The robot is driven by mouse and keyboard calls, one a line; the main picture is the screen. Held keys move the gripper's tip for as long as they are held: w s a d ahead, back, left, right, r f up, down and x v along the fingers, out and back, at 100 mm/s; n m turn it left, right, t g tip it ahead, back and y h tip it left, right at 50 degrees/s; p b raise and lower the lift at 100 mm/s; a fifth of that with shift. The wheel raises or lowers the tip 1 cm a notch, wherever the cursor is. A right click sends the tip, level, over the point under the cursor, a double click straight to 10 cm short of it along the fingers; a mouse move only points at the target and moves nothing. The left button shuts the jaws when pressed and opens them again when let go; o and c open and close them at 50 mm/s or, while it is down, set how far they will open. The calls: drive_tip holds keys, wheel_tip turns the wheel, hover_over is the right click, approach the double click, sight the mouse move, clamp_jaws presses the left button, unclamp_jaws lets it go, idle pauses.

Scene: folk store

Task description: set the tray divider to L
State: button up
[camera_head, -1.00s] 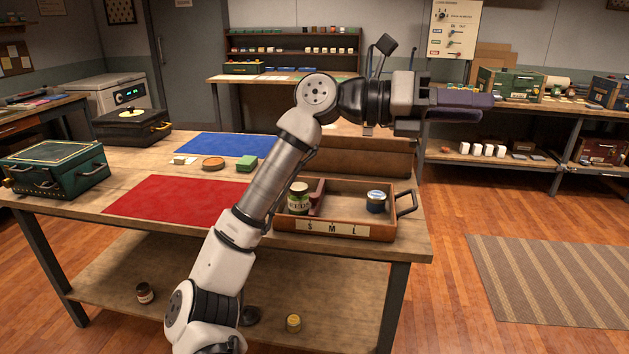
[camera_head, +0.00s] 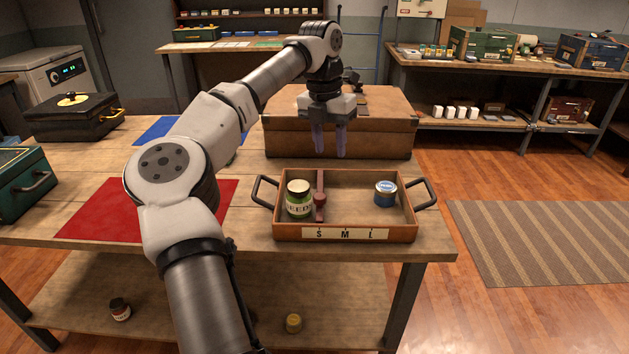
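The wooden tray (camera_head: 400,232) stands on the workbench with a label strip (camera_head: 344,233) reading S, M, L on its front wall. A green seeds can (camera_head: 299,200) is in the compartment left of the divider, and a blue can (camera_head: 385,194) is in the right one. My gripper (camera_head: 329,145) points down above and behind the tray, apart from the divider. Its two purple fingers are spread with nothing between them.
A large brown case (camera_head: 390,132) stands right behind the tray. The tray has a black handle at each end (camera_head: 424,192). A red mat (camera_head: 100,210) and a green box (camera_head: 18,185) are to the left. The bench edge is close in front of the tray.

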sight(321, 195)
drive_tip(key=shift+n+y, duration=0.3)
drive_tip(key=shift+y, duration=0.1)
drive_tip(key=f, duration=0.4)
drive_tip(key=a+f+p, duration=0.1)
drive_tip(key=f, duration=0.4)
drive_tip(key=a+f, duration=0.1)
drive_tip(key=f, duration=0.3)
drive_tip(key=shift+w+f, duration=0.15)
drive_tip(key=shift+w, duration=0.1)
drive_tip(key=shift+c, duration=0.5)
drive_tip(key=shift+d, duration=0.1)
clamp_jaws()
